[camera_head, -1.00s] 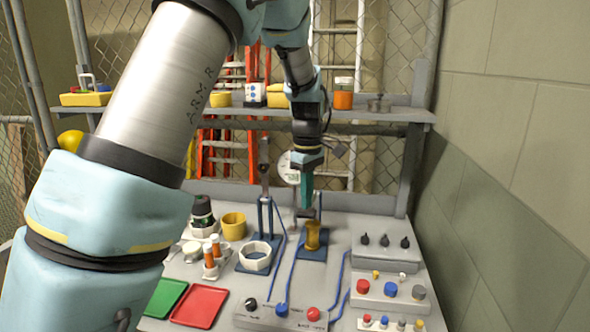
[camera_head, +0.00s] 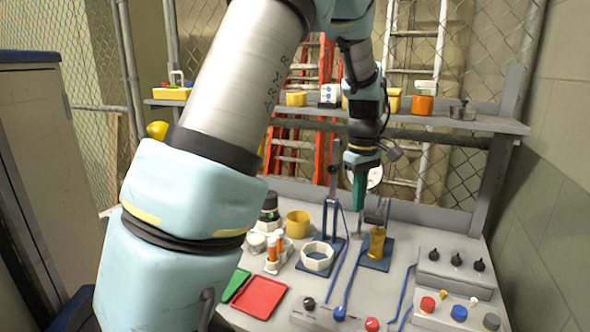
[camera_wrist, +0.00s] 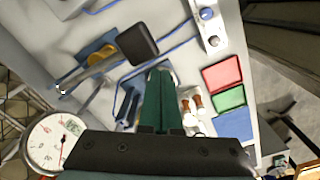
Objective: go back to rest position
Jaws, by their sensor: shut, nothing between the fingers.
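My gripper (camera_head: 359,193) is shut and empty, its teal fingers pointing down above the back of the workbench in the head view. In the wrist view the shut fingers (camera_wrist: 160,100) show over the bench, and nothing is between them. A brass-coloured cylinder (camera_head: 377,243) stands on a blue-based stand to the right of and below the fingertips. A second blue stand (camera_head: 331,215) with an upright post is to their left. The white ring (camera_head: 317,257) sits in front of that stand. A round dial gauge (camera_head: 375,177) is partly behind my gripper.
The shelf (camera_head: 490,122) behind my wrist carries an orange jar (camera_head: 423,105) and yellow containers. Red (camera_head: 260,297) and green trays lie front left on the bench. Knob panels (camera_head: 450,270) stand at the right. A grey cabinet (camera_head: 40,180) is at far left.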

